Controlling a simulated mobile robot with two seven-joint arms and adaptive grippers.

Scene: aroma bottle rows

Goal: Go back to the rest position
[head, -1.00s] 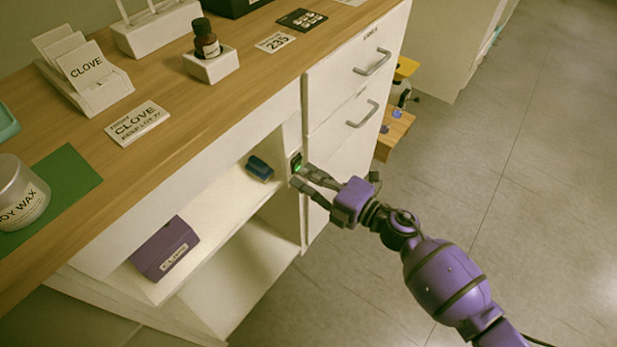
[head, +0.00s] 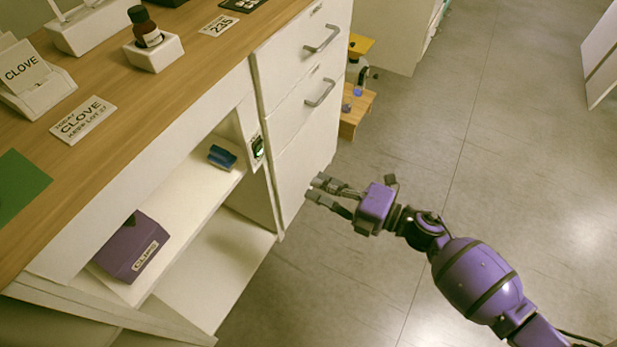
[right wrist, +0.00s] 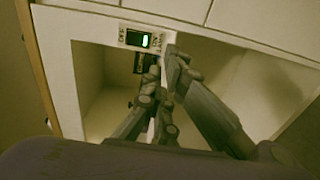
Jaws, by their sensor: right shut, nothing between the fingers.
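My right gripper (head: 316,188) is shut and empty in the head view. It hangs over the floor in front of the white drawers, apart from the cabinet. The same device (head: 257,148) shows beside the open shelf in the head view. My left gripper does not show.
The wooden counter (head: 190,75) holds a brown bottle in a white holder (head: 153,52), a CLOVE card (head: 83,120) and a green mat (head: 18,187). The shelf holds a purple CLIPS box (head: 132,247) and a blue object (head: 222,157). The floor (head: 500,160) at right is clear.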

